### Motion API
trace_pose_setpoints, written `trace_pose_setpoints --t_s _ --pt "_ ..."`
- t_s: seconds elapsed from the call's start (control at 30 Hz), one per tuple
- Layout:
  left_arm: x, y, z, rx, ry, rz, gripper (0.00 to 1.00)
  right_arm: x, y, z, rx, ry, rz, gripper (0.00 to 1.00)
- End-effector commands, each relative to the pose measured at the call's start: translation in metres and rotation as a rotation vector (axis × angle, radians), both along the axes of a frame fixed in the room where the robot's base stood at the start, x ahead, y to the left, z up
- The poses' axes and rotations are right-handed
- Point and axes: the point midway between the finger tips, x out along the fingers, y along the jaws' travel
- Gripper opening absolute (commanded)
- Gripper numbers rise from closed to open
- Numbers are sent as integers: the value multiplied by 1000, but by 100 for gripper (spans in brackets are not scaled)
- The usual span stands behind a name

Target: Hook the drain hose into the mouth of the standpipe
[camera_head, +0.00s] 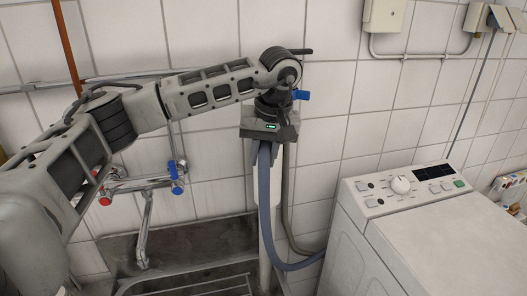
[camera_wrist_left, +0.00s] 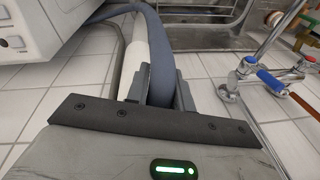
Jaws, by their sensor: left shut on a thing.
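The drain hose (camera_head: 266,205) is blue-grey. It hangs from my left gripper (camera_head: 264,158), runs down and curves right towards the washing machine. My left gripper points down and is shut on the hose; in the left wrist view the hose (camera_wrist_left: 162,45) passes between its fingers (camera_wrist_left: 158,92). The standpipe (camera_head: 264,265) is a white upright pipe directly beside and behind the hose. It also shows in the left wrist view (camera_wrist_left: 137,62), close along the hose. Its mouth and the hose's end are hidden by the gripper, so I cannot tell whether the hose is in it.
A white washing machine (camera_head: 435,235) stands at the right. A sink (camera_head: 180,245) with a tap (camera_head: 145,225) lies at the left, below my left arm. A grey pipe (camera_head: 287,200) runs just right of the hose. The tiled wall (camera_head: 325,95) is close behind.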

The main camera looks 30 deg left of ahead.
Motion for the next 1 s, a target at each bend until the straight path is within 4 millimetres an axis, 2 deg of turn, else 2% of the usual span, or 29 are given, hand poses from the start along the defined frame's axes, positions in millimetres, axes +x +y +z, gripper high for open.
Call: trace_pose_setpoints --t_s 0.4,0.43,0.5,0.53,0.83,1.0 --pt "0 0 -3 0 -1 0 0 1 0 2 2 -5 1 36" --pt "0 0 -3 0 -1 0 26 1 0 2 0 -5 0 36" --pt "0 0 -3 0 -1 0 46 1 0 2 0 -5 0 36" --pt "0 0 -3 0 -1 0 49 1 0 2 0 -5 0 36" --pt "0 0 -2 0 0 0 49 0 -1 -1 -1 -1 0 36" --pt "0 -4 16 -1 -4 -1 49 0 -1 -4 -2 0 -1 36"
